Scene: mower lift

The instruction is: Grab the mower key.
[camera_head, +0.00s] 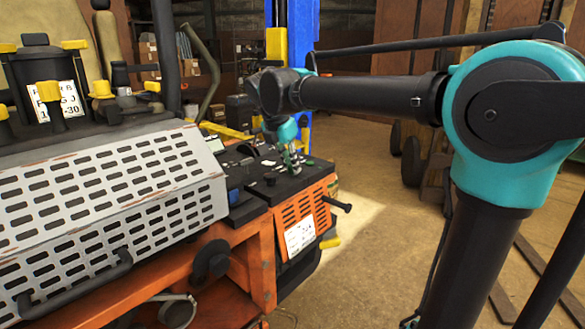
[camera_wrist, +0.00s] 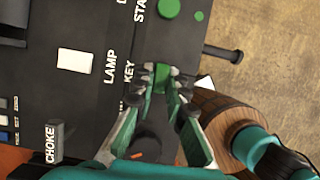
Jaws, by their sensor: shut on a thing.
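The mower's black control panel (camera_wrist: 60,100) fills the left of the wrist view, with the printed words KEY, LAMP and CHOKE. My gripper (camera_wrist: 162,76) is over the panel beside the word KEY, with its fingertips drawn close together. A small green piece (camera_wrist: 162,71), which seems to be the mower key, shows between the fingertips. The fingers hide most of it, and I cannot tell whether it still sits in the panel. In the head view my gripper (camera_head: 288,157) reaches down to the panel (camera_head: 262,187), and the key cannot be made out there.
A green button (camera_wrist: 168,8) and a white switch (camera_wrist: 75,61) stand near my fingers. A black lever (camera_head: 337,203) sticks out of the orange panel housing (camera_head: 292,218). A perforated grey cover (camera_head: 110,200) is at left. Open floor (camera_head: 370,210) lies right of the mower.

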